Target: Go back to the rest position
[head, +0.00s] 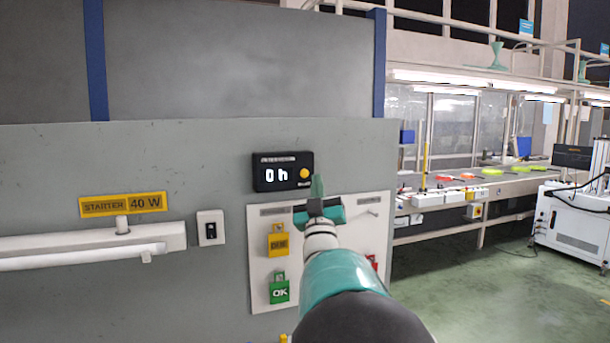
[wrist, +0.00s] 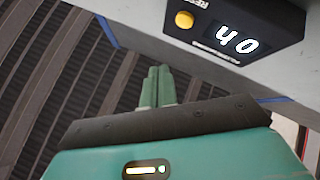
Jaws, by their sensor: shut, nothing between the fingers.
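My gripper (head: 317,188) is raised in front of the grey wall panel, its green fingers pointing up. In the head view its tip overlaps the lower right edge of a black display box (head: 268,175) that reads "0h" and has a yellow button (head: 305,174). In the wrist view the two fingers (wrist: 157,84) are together with nothing between them. The display box (wrist: 215,48) appears upside down at the top right there, with its yellow button (wrist: 184,20) apart from the fingers.
Below the display, a white board (head: 259,292) carries a yellow tag (head: 279,241) and a green OK tag (head: 279,290); my arm hides part of it. A lamp tube (head: 80,256) and a switch (head: 211,228) are at left. Green floor (head: 480,290) lies open at right, before workbenches.

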